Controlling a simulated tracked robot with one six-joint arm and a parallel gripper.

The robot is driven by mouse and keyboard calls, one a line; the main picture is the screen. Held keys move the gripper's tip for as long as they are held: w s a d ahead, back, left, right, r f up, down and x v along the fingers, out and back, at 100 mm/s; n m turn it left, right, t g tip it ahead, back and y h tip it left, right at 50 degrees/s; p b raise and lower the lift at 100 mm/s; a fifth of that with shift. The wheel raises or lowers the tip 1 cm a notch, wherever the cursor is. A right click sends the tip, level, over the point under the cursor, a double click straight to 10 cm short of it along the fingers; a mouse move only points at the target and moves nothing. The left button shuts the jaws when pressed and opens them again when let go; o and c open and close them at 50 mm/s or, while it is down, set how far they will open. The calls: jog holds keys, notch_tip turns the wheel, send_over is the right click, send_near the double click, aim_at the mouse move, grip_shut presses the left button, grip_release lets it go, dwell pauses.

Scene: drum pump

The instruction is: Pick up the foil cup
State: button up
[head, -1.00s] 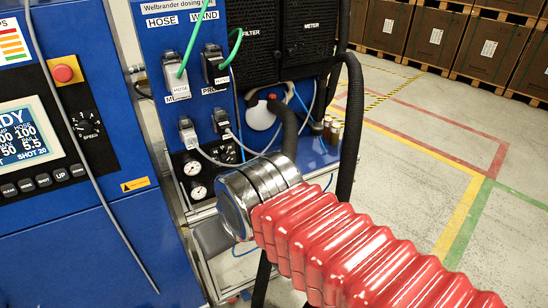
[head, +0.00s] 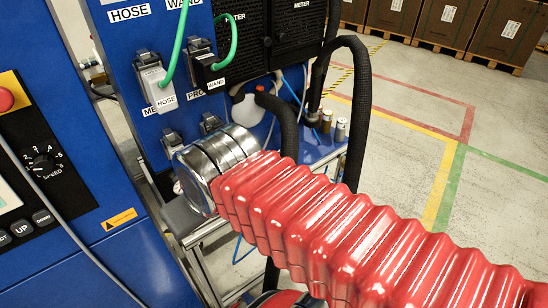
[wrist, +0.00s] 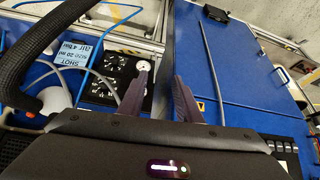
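My gripper (wrist: 161,76) shows in the wrist view with its two dark fingers apart and nothing held between them. It does not show in the head view, where my red-sleeved arm covers the middle. I cannot pick out the foil cup with certainty. Small containers stand on the blue shelf in the head view, among them a silver-topped one (head: 341,130) and a brownish one (head: 326,121); they are too small to tell whether either is the foil cup. No foil cup is clear in the wrist view.
A blue dosing cabinet (head: 150,70) with hose and wand plugs stands behind my arm. A thick black hose (head: 364,90) loops beside the shelf containers. A control panel (head: 25,170) is at left. Brown crates (head: 470,28) stand at the back. The marked floor at right is clear.

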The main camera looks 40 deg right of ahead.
jog(key=shift+w+d, duration=0.15)
jog(key=shift+o, duration=1.4)
jog(key=shift+w+d, duration=0.1)
jog(key=shift+d, duration=0.1)
jog(key=shift+o, duration=1.1)
jog(key=w+d+f+m+h, duration=0.1)
jog(key=w+d, duration=0.3)
jog(key=d, duration=0.2)
jog(key=w+d+f+t+h, duration=0.1)
jog(key=w+d+f+h, duration=0.1)
jog(key=w+d, duration=0.2)
jog(key=d, duration=0.3)
jog(key=shift+w+f+m, duration=0.15)
jog(key=shift+w+m, duration=0.05)
jog(key=shift+m, duration=0.2)
jog(key=w+d+f+t+h, duration=0.1)
jog(key=d+f+t, duration=0.1)
jog(key=d+f, duration=0.6)
jog(key=w+d+f+t+h, duration=0.1)
jog(key=d+f, duration=0.2)
jog(key=d, duration=0.9)
jog(key=s+d+f+m+t, duration=0.2)
jog(key=s+d+f+t, duration=0.1)
jog(key=s+f, duration=0.3)
jog(key=shift+d+f+t, duration=0.2)
jog(key=shift+d+t, duration=0.2)
jog(key=shift+t, duration=0.2)
